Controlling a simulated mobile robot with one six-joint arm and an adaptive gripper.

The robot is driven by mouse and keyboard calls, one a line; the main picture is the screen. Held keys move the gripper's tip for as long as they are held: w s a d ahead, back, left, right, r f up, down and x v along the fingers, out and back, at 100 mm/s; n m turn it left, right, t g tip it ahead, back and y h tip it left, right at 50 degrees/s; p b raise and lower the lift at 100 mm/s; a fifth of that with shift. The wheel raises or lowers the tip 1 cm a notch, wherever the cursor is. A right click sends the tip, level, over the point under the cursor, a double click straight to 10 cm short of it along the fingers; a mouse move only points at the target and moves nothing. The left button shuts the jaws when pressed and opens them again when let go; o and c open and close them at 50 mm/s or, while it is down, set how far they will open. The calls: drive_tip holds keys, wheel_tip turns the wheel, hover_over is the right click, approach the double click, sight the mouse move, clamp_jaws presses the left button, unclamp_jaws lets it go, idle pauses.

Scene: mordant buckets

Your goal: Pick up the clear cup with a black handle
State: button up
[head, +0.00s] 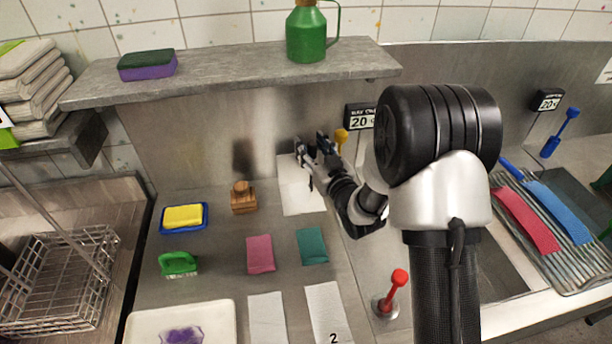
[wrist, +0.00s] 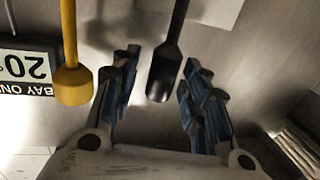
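In the wrist view, a long black handle (wrist: 165,72) with a wider rounded end hangs between the two fingers of my gripper (wrist: 162,62). There is a gap on each side of it, and neither finger appears to touch it. My gripper is open. The clear cup itself cannot be made out in either view. In the head view my gripper (head: 312,150) is near the back steel wall, below the grey shelf, and hides most of what is in front of it.
A yellow-handled tool (wrist: 73,85) hangs close to the left finger, beside a black number sign (wrist: 25,70). The grey shelf (head: 230,70) holds a green can (head: 306,35) and a sponge (head: 147,65). Below are a wooden stamp (head: 243,198) and a red-handled tool (head: 397,285).

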clamp_jaws()
drive_tip(key=shift+r, duration=0.2)
idle(0.6)
